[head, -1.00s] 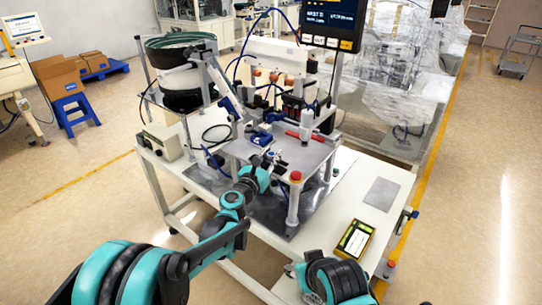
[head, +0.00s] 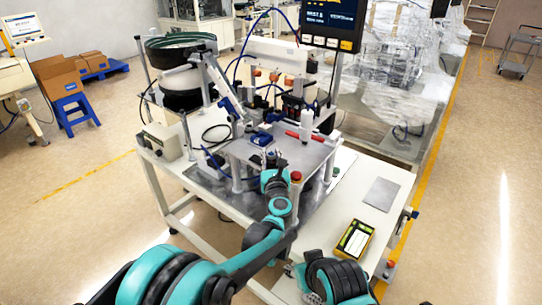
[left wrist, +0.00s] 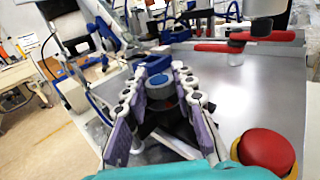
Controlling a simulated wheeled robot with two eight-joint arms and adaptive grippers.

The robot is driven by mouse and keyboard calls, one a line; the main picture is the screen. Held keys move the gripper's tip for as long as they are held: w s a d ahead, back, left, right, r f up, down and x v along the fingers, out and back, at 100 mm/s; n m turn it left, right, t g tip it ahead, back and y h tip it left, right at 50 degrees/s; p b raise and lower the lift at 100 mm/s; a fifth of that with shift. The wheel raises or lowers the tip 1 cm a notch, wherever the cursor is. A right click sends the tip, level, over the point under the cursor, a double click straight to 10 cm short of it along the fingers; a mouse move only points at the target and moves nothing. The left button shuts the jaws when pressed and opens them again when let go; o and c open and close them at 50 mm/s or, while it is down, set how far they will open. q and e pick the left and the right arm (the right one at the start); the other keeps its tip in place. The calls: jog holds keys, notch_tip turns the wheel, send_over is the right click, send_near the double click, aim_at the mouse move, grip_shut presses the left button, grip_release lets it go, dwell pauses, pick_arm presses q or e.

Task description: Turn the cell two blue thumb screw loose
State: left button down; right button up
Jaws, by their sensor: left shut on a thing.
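In the head view my left gripper (head: 273,161) is at the front edge of the metal plate (head: 305,155), and the screw is mostly hidden there.
A red emergency button (left wrist: 266,152) stands close to the right of my left gripper. A red-handled clamp (head: 303,135) and a blue block (head: 261,139) are on the plate. A bowl feeder (head: 181,75) stands behind on the left. A yellow-framed device (head: 355,239) lies at the front right.

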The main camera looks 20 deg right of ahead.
aim_at(271, 154)
pick_arm(q)
jog(key=shift+n+y, duration=1.4)
jog(key=shift+y, duration=0.8)
jog(key=c, duration=1.2)
grip_release()
notch_tip(271, 154, up, 10)
